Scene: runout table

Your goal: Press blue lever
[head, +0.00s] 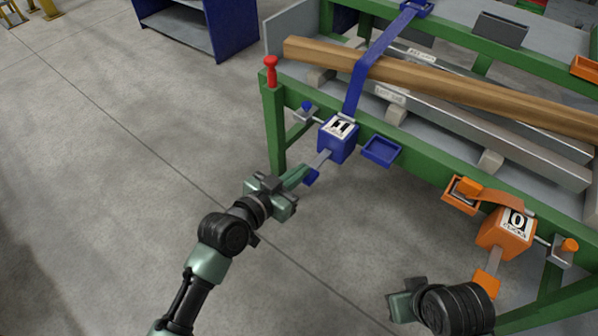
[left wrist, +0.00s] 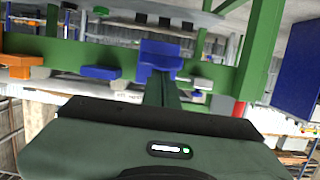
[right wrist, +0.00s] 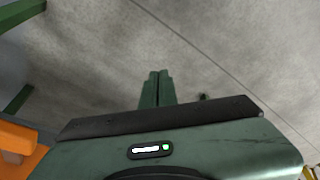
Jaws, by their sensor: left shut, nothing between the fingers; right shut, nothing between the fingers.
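The blue lever (head: 311,177) hangs down from a blue box with a black-and-white label (head: 338,141), on the near green rail of the table. It has a grey shaft and a blue tip. My left gripper (head: 302,174) is shut and empty, its fingertips close to the blue tip; I cannot tell whether they touch it. In the left wrist view the shut fingers (left wrist: 160,82) point at blue parts (left wrist: 160,58) straight ahead. My right gripper (right wrist: 157,76) is shut and empty over bare floor, low and left of the orange lever (head: 487,283) in the head view.
A blue strap (head: 367,68) runs from the blue box over a wooden beam (head: 430,78) and metal bars. A blue tray (head: 381,151), an orange box (head: 507,232) and a red knob (head: 270,68) are on the near rail. Floor (head: 120,150) at left is clear.

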